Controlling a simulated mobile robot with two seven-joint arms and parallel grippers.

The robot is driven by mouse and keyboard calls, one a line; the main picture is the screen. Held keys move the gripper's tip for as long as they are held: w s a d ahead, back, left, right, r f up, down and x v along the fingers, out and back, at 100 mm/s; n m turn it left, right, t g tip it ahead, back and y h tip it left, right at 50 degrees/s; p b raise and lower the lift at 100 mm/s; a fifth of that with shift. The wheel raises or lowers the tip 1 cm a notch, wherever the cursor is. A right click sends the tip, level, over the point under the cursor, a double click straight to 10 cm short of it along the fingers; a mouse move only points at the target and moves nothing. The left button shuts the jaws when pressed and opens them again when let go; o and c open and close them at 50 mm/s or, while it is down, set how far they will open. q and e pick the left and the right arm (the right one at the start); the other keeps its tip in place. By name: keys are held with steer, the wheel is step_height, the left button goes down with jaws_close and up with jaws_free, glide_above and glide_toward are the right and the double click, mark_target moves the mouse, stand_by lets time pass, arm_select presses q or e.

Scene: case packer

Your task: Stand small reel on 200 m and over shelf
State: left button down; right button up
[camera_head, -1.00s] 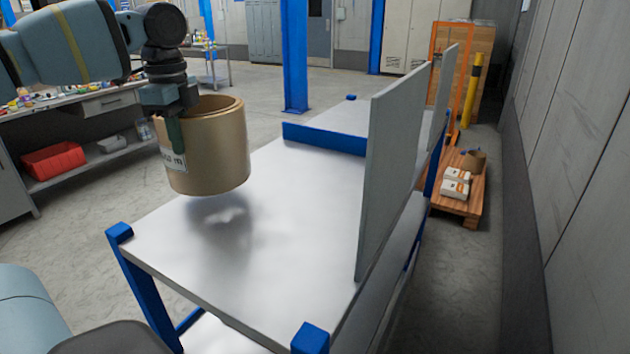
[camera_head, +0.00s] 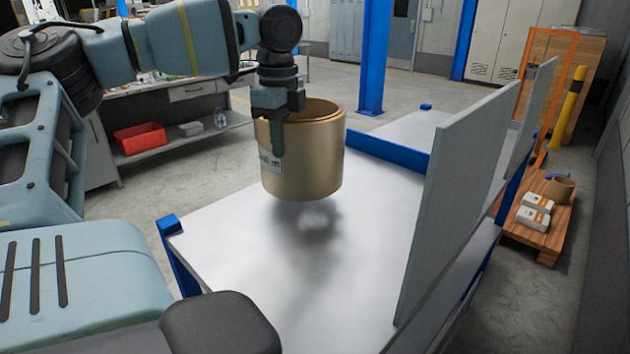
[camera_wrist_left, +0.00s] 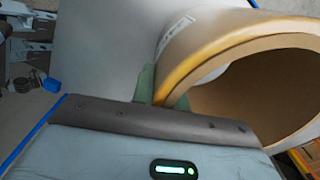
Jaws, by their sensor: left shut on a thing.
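A brown cardboard reel (camera_head: 318,155), a hollow cylinder with a white label partly hidden by a finger, hangs upright above the pale shelf top. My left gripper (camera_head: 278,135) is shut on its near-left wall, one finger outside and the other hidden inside. In the left wrist view the reel (camera_wrist_left: 215,50) shows its rim and hollow, with a gripper finger (camera_wrist_left: 148,85) against the wall. The shelf top (camera_head: 250,260) is bare under the reel and carries its shadow. The label's legible end reads "m"; its number is unclear. My right gripper is not in view.
A tall grey upright panel (camera_head: 460,190) stands along the right side of the shelf top. Blue corner posts (camera_head: 170,224) rise slightly above it, and a blue edge (camera_head: 388,152) crosses the back.

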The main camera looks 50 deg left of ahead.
arm_select(q)
steer(key=s+d, duration=0.1)
steer(key=d, duration=0.8)
steer(key=shift+s+d+f+p, duration=0.25)
steer(key=shift+d+f+p, duration=0.05)
steer(key=shift+f+p, duration=0.05)
steer(key=shift+d, duration=0.1)
steer(key=shift+s+d+f, duration=0.1)
steer(key=shift+d+f, duration=0.15)
steer(key=shift+f, duration=0.65)
steer(key=shift+s+d+f, duration=0.1)
steer(key=shift+d+f, duration=0.15)
steer(key=shift+f, duration=0.8)
steer(key=c, duration=1.4)
jaws_free()
